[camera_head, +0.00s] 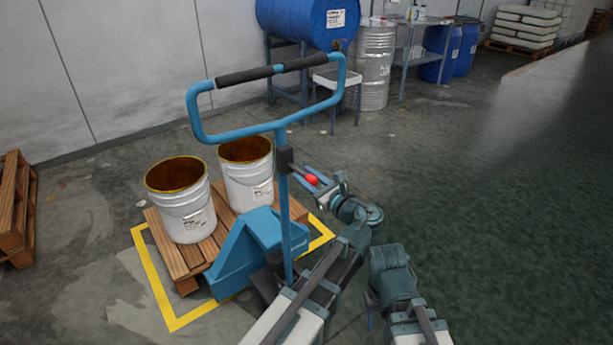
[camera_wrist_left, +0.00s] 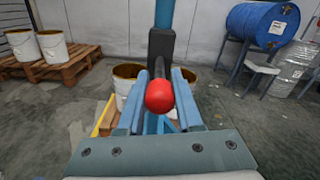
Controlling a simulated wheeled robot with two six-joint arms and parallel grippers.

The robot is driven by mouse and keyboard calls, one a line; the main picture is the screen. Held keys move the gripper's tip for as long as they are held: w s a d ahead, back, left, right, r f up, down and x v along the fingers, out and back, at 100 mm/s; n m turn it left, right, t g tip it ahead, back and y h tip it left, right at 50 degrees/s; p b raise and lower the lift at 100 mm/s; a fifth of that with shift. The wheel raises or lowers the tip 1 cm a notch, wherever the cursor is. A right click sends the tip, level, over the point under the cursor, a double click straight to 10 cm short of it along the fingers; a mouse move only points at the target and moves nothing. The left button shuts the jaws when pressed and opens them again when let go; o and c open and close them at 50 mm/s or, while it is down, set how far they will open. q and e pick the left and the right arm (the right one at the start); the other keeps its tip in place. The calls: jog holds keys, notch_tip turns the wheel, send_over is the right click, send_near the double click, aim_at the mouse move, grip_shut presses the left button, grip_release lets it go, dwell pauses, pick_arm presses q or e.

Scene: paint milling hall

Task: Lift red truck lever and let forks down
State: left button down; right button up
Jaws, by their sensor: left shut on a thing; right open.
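The blue pallet truck (camera_head: 262,235) stands with its body against a wooden pallet (camera_head: 191,256); its forks are hidden beneath it. Its upright handle ends in a loop with black grips (camera_head: 243,76). The red lever knob (camera_head: 311,179) sticks out from a black block (camera_head: 285,161) on the handle shaft. My left gripper (camera_head: 318,181) is shut on the lever. In the left wrist view, the red knob (camera_wrist_left: 160,97) sits between its two blue-grey fingers. My right gripper (camera_head: 370,308) is open and low, right of the truck; its fingers are mostly hidden.
Two white pails (camera_head: 184,215) stand on the pallet, within a yellow floor outline (camera_head: 157,283). Another pallet (camera_head: 14,215) is at the left. The floor at right is clear.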

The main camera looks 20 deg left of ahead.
aim_at(304, 173)
pick_arm(q)
jog(key=shift+w+a+r+g+h+p, duration=0.15)
jog(key=shift+r+g+h+p, duration=0.7)
jog(key=shift+p, duration=2.2)
jog(key=shift+w+a+r+g+h+p, duration=0.15)
jog(key=shift+r+g+h+p, duration=0.65)
jog(key=shift+p, duration=2.25)
jog(key=shift+a+r+h+p, duration=0.1)
jog(key=shift+r+h+p, duration=0.4)
jog(key=shift+p, duration=0.4)
jog(key=shift+f, duration=0.1)
jog(key=c, duration=0.6)
grip_release()
